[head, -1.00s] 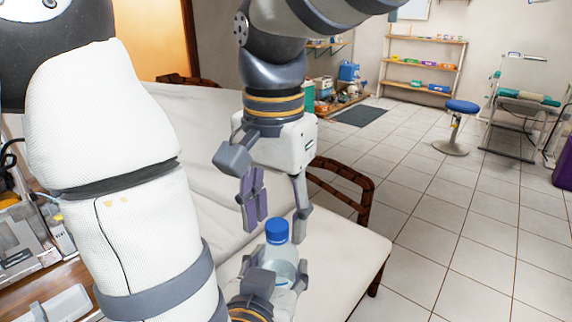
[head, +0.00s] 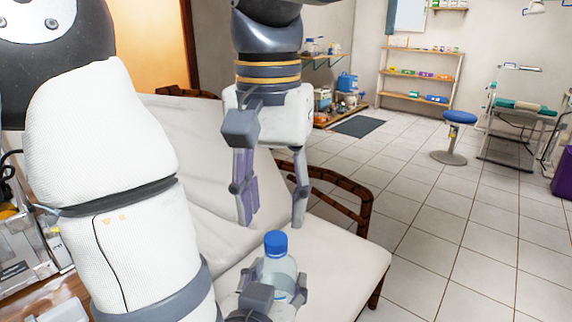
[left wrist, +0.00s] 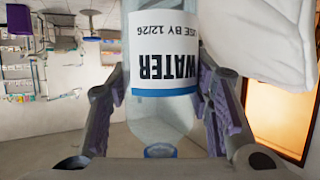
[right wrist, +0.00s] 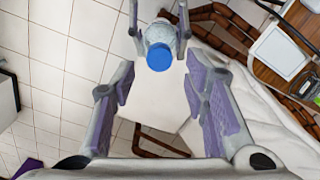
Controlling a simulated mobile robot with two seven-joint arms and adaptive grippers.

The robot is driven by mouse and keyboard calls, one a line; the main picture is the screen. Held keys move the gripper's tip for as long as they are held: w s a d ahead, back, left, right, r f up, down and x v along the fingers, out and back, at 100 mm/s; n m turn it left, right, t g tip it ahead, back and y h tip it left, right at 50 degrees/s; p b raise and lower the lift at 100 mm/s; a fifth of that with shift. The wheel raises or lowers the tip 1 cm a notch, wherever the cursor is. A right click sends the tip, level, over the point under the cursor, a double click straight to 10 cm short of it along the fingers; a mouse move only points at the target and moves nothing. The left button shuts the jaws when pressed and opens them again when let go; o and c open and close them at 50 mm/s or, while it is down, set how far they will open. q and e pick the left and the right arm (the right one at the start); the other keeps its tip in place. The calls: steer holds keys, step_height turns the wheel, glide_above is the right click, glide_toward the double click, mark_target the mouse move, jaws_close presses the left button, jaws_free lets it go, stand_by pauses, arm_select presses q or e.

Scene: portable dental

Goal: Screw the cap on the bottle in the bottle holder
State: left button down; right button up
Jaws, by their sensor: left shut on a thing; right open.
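A clear water bottle (head: 278,270) with a blue cap (head: 276,243) stands roughly upright in my left gripper (head: 272,290), which is shut on its body. The left wrist view shows the bottle (left wrist: 160,110) upside down, with a white WATER label (left wrist: 165,62) between the fingers. The blue cap (left wrist: 160,151) is at that view's lower edge. My right gripper (head: 270,221) is open and empty just above the cap, fingers pointing down. In the right wrist view, the cap (right wrist: 160,58) lies beyond the open fingers, apart from them. I cannot make out a bottle holder.
A white padded couch (head: 340,250) with a brown woven armrest (head: 345,195) lies behind and below the bottle. A cluttered wooden table (head: 45,290) is at the lower left. Open tiled floor (head: 420,225) extends right, with a blue stool (head: 458,118) farther off.

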steer(key=n, duration=0.4)
steer(key=shift+s+a, duration=0.15)
steer(key=shift+s, duration=0.05)
steer(key=n, duration=0.4)
steer(key=shift+s, duration=0.15)
steer(key=n, duration=0.4)
steer(key=shift+a+r+n, duration=0.1)
steer(key=shift+r+n, duration=0.1)
steer(key=shift+n, duration=0.1)
steer(key=n, duration=0.4)
steer(key=shift+s+r, duration=0.1)
steer(key=shift+r, duration=0.05)
steer(key=n, duration=0.4)
steer(key=shift+r, duration=0.15)
steer(key=n, duration=0.4)
steer(key=shift+r, duration=0.2)
steer(key=n, duration=0.4)
steer(key=shift+r, duration=0.25)
steer(key=n, duration=0.4)
steer(key=r+n, duration=0.1)
steer(key=n, duration=0.2)
steer(key=shift+w+d, duration=0.2)
steer(key=shift+w, duration=0.2)
steer(key=n, duration=0.4)
steer(key=shift+w+d+r+n, duration=0.15)
steer(key=shift+w+r+n, duration=0.1)
steer(key=shift+n, duration=0.05)
